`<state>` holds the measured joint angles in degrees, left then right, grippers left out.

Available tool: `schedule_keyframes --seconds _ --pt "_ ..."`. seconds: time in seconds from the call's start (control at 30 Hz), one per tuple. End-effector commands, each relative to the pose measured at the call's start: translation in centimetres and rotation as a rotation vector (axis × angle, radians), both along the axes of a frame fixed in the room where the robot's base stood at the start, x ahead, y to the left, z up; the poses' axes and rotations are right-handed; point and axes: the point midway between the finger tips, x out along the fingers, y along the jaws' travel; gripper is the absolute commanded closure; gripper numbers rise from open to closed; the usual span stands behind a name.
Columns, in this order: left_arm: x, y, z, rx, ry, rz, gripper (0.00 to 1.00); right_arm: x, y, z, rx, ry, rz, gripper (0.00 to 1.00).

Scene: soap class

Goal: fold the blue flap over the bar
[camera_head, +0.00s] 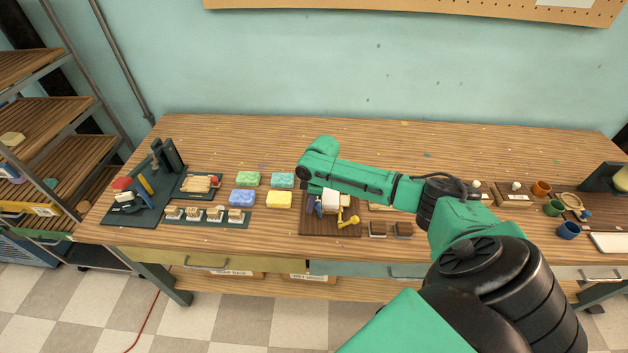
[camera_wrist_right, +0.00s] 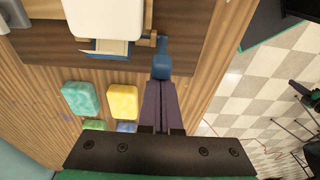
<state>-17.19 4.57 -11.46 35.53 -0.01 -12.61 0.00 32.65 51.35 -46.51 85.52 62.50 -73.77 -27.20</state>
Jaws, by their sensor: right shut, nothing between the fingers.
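A pale block, the bar (camera_head: 331,200), sits on a dark brown board (camera_head: 318,230) on the bench. In the right wrist view, the bar (camera_wrist_right: 103,16) is at the top, with a small blue and cream piece, likely the blue flap (camera_wrist_right: 108,47), at its near edge and not visibly lying over its top. My right gripper (camera_wrist_right: 162,68) is shut and empty beside the bar and this piece; its dark fingers end in a blue tip. In the head view, my right gripper (camera_head: 317,207) is partly hidden at the bar's left side. My left gripper is out of view.
Sponges, including a yellow one (camera_head: 279,199) and a blue one (camera_head: 242,198), lie left of the board. A yellow handle (camera_head: 348,219) is at the board's right. Cups, including an orange one (camera_head: 542,188), stand far right. The back of the bench is mostly clear.

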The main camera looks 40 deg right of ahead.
Motion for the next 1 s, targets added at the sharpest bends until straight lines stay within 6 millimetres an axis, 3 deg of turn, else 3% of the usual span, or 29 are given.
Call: schedule_keyframes --seconds 0.4,1.0 --pt "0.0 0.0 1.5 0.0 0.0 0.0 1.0 -1.3 -1.2 0.0 -0.001 0.011 -0.001 1.0" --pt "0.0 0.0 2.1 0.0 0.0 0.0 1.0 -2.1 -1.9 -0.3 0.0 0.016 0.001 1.0"
